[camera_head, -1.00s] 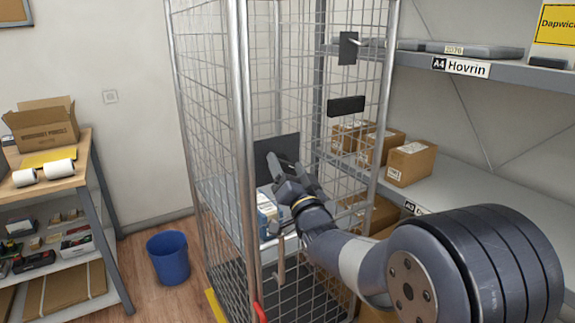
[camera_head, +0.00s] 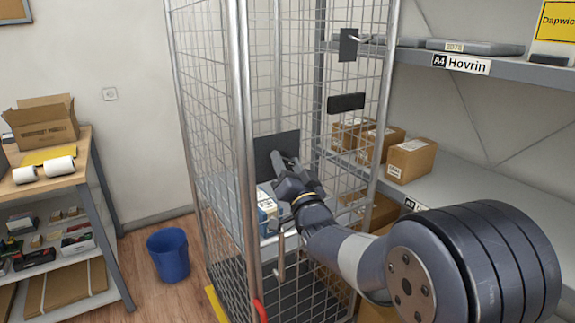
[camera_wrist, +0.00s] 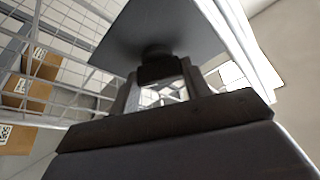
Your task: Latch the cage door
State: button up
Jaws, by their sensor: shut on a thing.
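The wire cage (camera_head: 241,120) stands upright in the middle of the head view, with bright metal posts and mesh sides. A dark square plate (camera_head: 268,148) shows between its posts, and my gripper (camera_head: 281,160) is at its right part. In the wrist view, my gripper (camera_wrist: 160,85) is shut on a dark knob (camera_wrist: 158,58) that stands out from the plate (camera_wrist: 165,30). A second dark plate with a small metal lever (camera_head: 348,46) is high on the right mesh panel (camera_head: 338,75), above a black block (camera_head: 346,103). I cannot tell which panel is the door.
A thin brownish handle (camera_head: 281,258) hangs below my wrist. A blue and white box (camera_head: 266,208) is inside the cage. Shelving with cartons (camera_head: 411,160) is close on the right. A blue bin (camera_head: 168,254) and a packing bench (camera_head: 75,178) are at left, with bare floor between.

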jog(key=shift+f+n+b, duration=0.2)
jog(key=shift+n+b, duration=0.1)
jog(key=shift+b, duration=0.3)
jog(key=shift+f+n+y+b, duration=0.1)
jog(key=shift+n+y+b, duration=0.6)
jog(key=shift+b, duration=0.4)
jog(key=shift+n+y+b, duration=0.5)
jog(key=shift+n+b, duration=0.45)
jog(key=shift+n, duration=0.15)
jog(key=shift+r+n+g+y+b, duration=0.15)
jog(key=shift+n+g+y+b, duration=0.35)
jog(key=shift+n, duration=0.55)
jog(key=shift+r+n+g+y+b, duration=0.1)
jog(key=shift+n+g+y+b, duration=0.2)
jog(key=shift+n+y+b, duration=0.55)
jog(key=shift+n+h, duration=0.35)
jog(key=shift+n, duration=0.15)
jog(key=o, duration=1)
jog(key=shift+d, duration=0.1)
